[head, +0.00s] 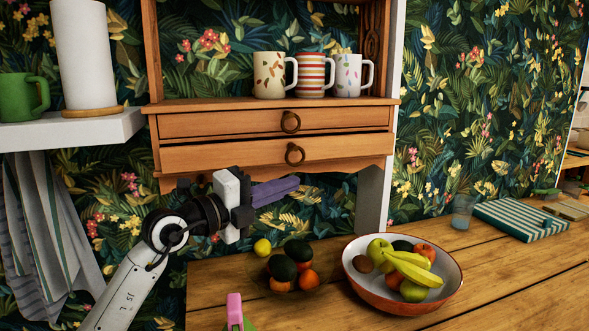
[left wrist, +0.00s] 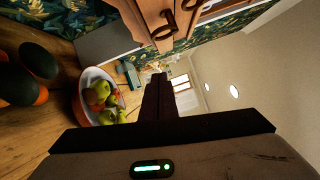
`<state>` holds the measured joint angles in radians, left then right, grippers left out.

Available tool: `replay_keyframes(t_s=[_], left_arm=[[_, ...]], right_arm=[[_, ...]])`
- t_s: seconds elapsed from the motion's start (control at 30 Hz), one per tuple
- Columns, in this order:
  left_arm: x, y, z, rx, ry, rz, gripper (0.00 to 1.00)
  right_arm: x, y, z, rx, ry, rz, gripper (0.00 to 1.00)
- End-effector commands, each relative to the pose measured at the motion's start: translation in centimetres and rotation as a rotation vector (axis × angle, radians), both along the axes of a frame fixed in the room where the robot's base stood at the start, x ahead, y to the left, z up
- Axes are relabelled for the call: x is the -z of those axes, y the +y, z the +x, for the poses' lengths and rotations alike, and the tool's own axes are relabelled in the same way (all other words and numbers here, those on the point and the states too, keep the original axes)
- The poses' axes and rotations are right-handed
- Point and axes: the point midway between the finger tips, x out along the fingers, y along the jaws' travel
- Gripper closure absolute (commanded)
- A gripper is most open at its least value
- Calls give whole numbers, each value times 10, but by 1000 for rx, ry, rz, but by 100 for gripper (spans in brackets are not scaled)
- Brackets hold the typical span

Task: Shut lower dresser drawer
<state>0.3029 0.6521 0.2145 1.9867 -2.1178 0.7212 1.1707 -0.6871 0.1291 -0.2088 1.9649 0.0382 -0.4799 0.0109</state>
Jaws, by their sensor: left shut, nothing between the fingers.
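A wooden wall dresser (head: 163,104) has two drawers with ring handles. The lower drawer (head: 230,155) stands slightly proud of the upper drawer (head: 220,123), with a dark gap along its top edge. Its ring handle (head: 295,155) hangs at the middle. My left gripper (head: 290,187), with purple fingers, is shut and empty just below the lower drawer, apart from the handle. In the left wrist view the shut fingers (left wrist: 158,90) point away from the camera, and the ring handles show at the top.
Several mugs (head: 315,75) stand on the dresser. A fruit bowl (head: 402,300) and more fruit (head: 285,265) are on the wooden counter (head: 500,270) below. A white shelf (head: 70,130) with a paper roll is at left.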

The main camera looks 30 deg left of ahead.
Motion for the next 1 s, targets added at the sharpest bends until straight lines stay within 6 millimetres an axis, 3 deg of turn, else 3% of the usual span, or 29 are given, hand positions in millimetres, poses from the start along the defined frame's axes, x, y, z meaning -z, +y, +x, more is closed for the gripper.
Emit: replay_keyframes(t_s=[0.2,0.3,0.53,0.9,1.0], left_arm=[[-5,-14,45,0,-2,-1,100],[-6,1,54,-3,0,2,100],[-10,17,64,0,-1,1,100],[-11,20,65,0,-1,0,100],[-8,35,65,-15,2,1,100]], right_arm=[[0,-4,-3,8,11,-4,59],[2,-6,-3,11,8,-5,59],[2,-6,-2,11,6,-6,59],[0,-3,-2,4,6,-2,59],[3,-1,-1,3,3,-1,59]])
